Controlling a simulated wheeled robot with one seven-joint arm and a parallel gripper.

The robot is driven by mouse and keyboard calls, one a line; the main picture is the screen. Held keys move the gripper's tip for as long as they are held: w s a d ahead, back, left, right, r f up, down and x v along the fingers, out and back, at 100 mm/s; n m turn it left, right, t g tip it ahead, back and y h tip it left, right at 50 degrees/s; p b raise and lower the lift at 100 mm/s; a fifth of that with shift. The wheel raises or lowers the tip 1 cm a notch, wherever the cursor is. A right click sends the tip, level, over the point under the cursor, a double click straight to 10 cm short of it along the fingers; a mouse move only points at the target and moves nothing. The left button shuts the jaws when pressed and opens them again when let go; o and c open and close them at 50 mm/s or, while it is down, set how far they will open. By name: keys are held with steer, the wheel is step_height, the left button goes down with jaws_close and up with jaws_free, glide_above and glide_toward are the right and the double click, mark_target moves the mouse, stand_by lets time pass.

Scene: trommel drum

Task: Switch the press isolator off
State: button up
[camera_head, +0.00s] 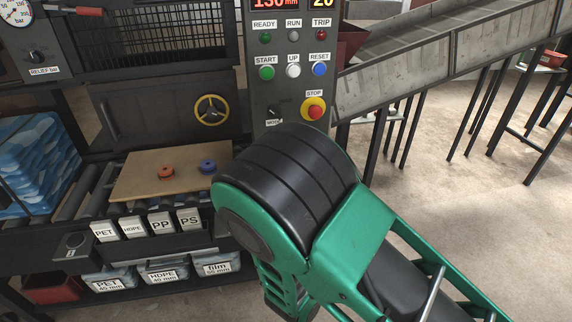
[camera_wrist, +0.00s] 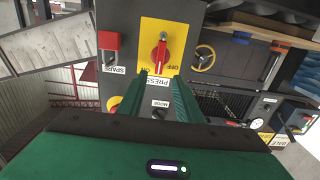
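In the wrist view, which shows the panel turned over, the press isolator (camera_wrist: 159,55) is a red rotary handle on a yellow plate above a PRESS label. Its handle stands roughly upright in the picture. ON and OFF lettering is on the plate, too small to read the setting surely. My gripper (camera_wrist: 160,79) reaches toward it, with its two green fingers apart and nothing between them. The fingertips are just below the handle in the picture; I cannot tell whether they touch it. In the head view, my green arm hides the gripper and the isolator does not show.
A red SPARE switch (camera_wrist: 109,41) sits beside the yellow plate. The head view shows the control panel with a red STOP button (camera_head: 314,109), a blue RESET button (camera_head: 320,69) and a yellow handwheel (camera_head: 210,110). A board (camera_head: 135,179) with two pucks lies on rollers.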

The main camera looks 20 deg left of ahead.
steer(key=shift+x, duration=4.55)
steer(key=shift+d+r, duration=0.1)
steer(key=shift+d, duration=0.05)
steer(key=shift+c, duration=0.3)
jaws_close()
